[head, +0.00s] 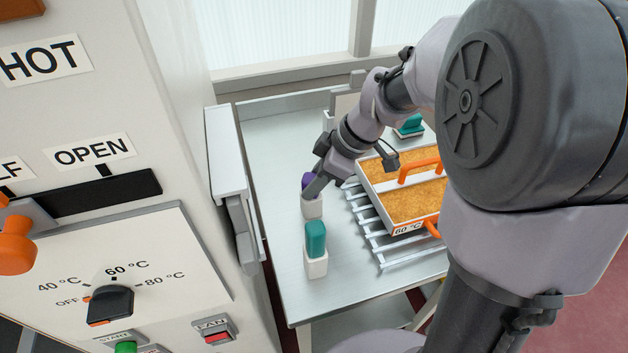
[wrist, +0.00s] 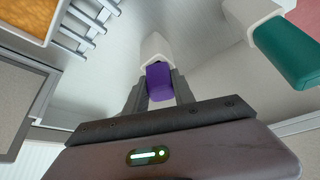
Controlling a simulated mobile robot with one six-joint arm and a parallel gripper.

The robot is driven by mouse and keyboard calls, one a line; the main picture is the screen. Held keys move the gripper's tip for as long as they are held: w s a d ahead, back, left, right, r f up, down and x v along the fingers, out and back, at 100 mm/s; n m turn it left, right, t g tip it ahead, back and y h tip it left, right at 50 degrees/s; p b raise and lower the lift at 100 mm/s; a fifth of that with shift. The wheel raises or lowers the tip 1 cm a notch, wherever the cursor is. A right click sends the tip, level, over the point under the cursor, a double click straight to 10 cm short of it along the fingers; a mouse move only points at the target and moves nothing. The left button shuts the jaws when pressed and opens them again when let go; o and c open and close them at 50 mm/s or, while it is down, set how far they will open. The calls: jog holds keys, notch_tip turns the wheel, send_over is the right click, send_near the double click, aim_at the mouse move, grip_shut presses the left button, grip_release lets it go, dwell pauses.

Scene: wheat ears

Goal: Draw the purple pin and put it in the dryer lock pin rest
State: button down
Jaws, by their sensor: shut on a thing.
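The purple pin (head: 307,180) stands at a white socket block (head: 312,207) on the metal table. My gripper (head: 315,184) is shut on the purple pin. In the wrist view the purple pin (wrist: 160,82) is between my gripper's fingers (wrist: 161,88), with its far end at the white block (wrist: 156,46). I cannot tell how deep it sits in the block. No label shows on either white block, so I cannot tell which is the dryer lock pin rest.
A teal pin (head: 315,239) stands in a second white block (head: 316,267) close by. A tray of grain (head: 402,228) with orange handles sits on a slatted rack (head: 367,233) to the right. The dryer panel (head: 110,285) is at left. Another teal piece (head: 410,125) is behind.

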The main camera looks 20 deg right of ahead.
jog(key=shift+f, duration=0.2)
jog(key=c, duration=1)
grip_release()
jog(key=shift+o, duration=0.2)
jog(key=shift+r, duration=0.1)
